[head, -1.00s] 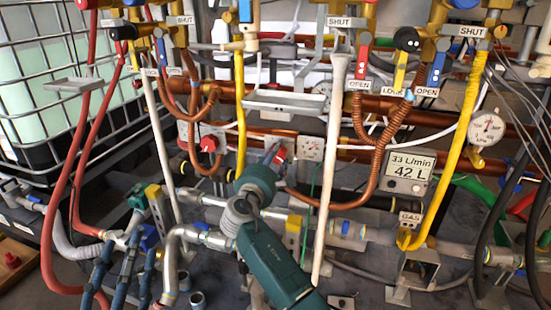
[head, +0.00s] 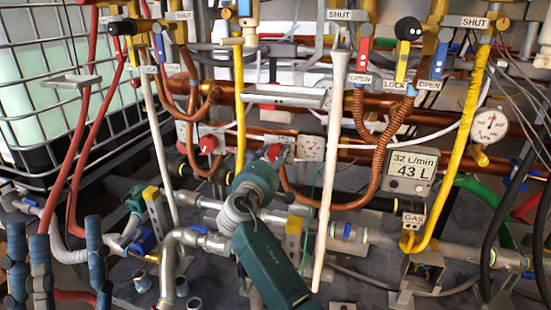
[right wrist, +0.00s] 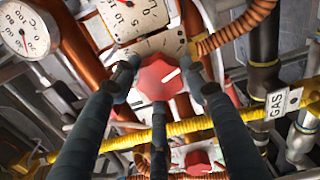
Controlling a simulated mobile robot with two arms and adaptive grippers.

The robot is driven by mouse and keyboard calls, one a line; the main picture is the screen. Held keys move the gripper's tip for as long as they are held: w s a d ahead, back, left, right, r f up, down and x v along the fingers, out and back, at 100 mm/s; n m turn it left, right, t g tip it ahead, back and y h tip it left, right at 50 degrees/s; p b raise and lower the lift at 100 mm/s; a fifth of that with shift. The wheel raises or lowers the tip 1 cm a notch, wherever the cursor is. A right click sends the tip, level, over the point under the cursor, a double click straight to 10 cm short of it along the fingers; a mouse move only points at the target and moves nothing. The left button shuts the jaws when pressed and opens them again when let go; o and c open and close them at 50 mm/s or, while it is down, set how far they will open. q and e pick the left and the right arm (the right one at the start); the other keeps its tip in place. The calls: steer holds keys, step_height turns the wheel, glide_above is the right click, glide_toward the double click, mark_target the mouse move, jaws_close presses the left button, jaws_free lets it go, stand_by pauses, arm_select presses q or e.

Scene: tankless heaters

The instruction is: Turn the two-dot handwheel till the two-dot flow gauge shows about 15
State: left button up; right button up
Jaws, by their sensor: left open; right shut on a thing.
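A red handwheel (right wrist: 160,77) with a white pointer line sits in front of a dial plate in the right wrist view. My left gripper (head: 58,250), with blue-grey fingers, is open and empty at the lower left. A digital flow display (head: 410,170) reads 32 L/min and 43 L. No dot marks are legible.
A second red handwheel (head: 208,143) sits left of the held one, and shows below it in the right wrist view (right wrist: 197,160). A round gauge (head: 489,125) is at the right. Hoses, copper pipes and a yellow gas pipe (head: 463,140) crowd the space. A caged tank (head: 40,70) stands left.

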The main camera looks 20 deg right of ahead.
steer(key=shift+a+f, duration=0.2)
steer(key=shift+f, duration=0.05)
steer(key=o, duration=1.1)
steer(key=shift+a, duration=0.1)
steer(key=shift+o, duration=0.3)
steer(key=shift+w, duration=0.15)
steer(key=shift+r, duration=0.1)
steer(key=v, duration=0.7)
steer(key=shift+s+a, duration=0.15)
steer(key=shift+s, duration=0.1)
